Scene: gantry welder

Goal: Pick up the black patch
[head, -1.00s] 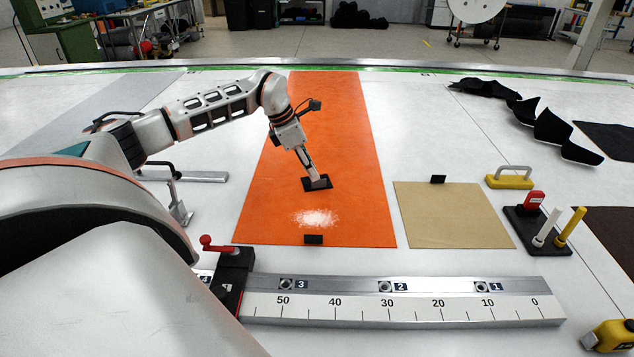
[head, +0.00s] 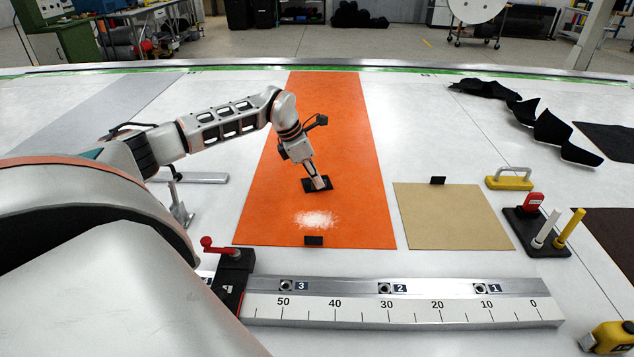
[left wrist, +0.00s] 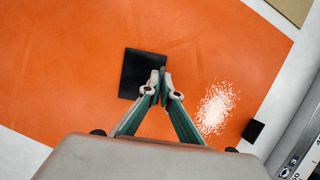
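The black patch (head: 306,186) lies flat on the long orange sheet (head: 346,130). In the left wrist view it is a dark square (left wrist: 136,75) left of and partly behind the fingertips. My left gripper (head: 319,183) points down at the patch, its tips over the patch's right part. In the left wrist view the two fingertips (left wrist: 160,78) are close together at the patch's right edge. I cannot tell whether the patch's edge is between them. The patch shows no lift off the sheet. My right gripper is not in view.
A pale powdery spot (head: 316,219) and a small black block (head: 313,240) are on the sheet's near end. A tan sheet (head: 455,215) lies to the right. A ruler rail (head: 400,312) with a red-handled clamp (head: 232,262) runs along the front.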

